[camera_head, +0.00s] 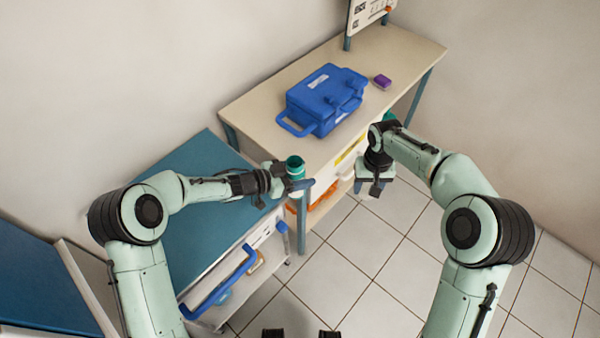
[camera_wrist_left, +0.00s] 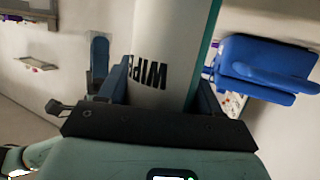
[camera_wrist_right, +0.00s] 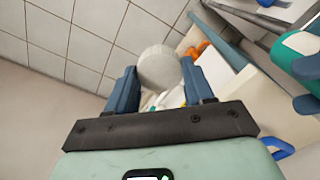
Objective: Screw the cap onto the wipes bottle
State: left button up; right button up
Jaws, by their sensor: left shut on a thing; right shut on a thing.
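The wipes bottle (camera_wrist_left: 170,45) is white with a teal edge and dark "WIPE" lettering in the left wrist view. My left gripper (camera_wrist_left: 163,88) is shut around its body. In the head view the bottle's teal upper end (camera_head: 295,162) shows above my left gripper (camera_head: 300,186), in front of the bench; no cap is seen on it. A round whitish cap (camera_wrist_right: 160,68) is between the fingers of my right gripper (camera_wrist_right: 162,82), which is shut on it. In the head view my right gripper (camera_head: 374,186) is right of the bottle, apart from it; the cap is hidden there.
A blue case (camera_head: 325,98) and a small purple box (camera_head: 383,81) are on the beige bench (camera_head: 265,105). A blue-topped cart (camera_head: 195,155) with a blue handle (camera_head: 222,285) stands below my left arm. Orange items (camera_head: 297,207) sit under the bench. Tiled floor (camera_head: 365,260) is clear at right.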

jog(key=w+a+r+n, duration=0.3)
jog(key=w+a+r, duration=0.2)
jog(key=a+r, duration=0.4)
jog(key=n, duration=0.2)
send_near(295, 178)
notch_tip(295, 178, up, 3)
jog(key=w, duration=0.3)
jog(key=shift+s+a+f, duration=0.1)
jog(key=shift+f, duration=0.05)
jog(key=shift+f, duration=0.1)
jog(key=shift+f, duration=1.9)
jog(key=shift+f, duration=0.1)
jog(key=shift+f, duration=0.8)
jog(key=shift+f, duration=0.2)
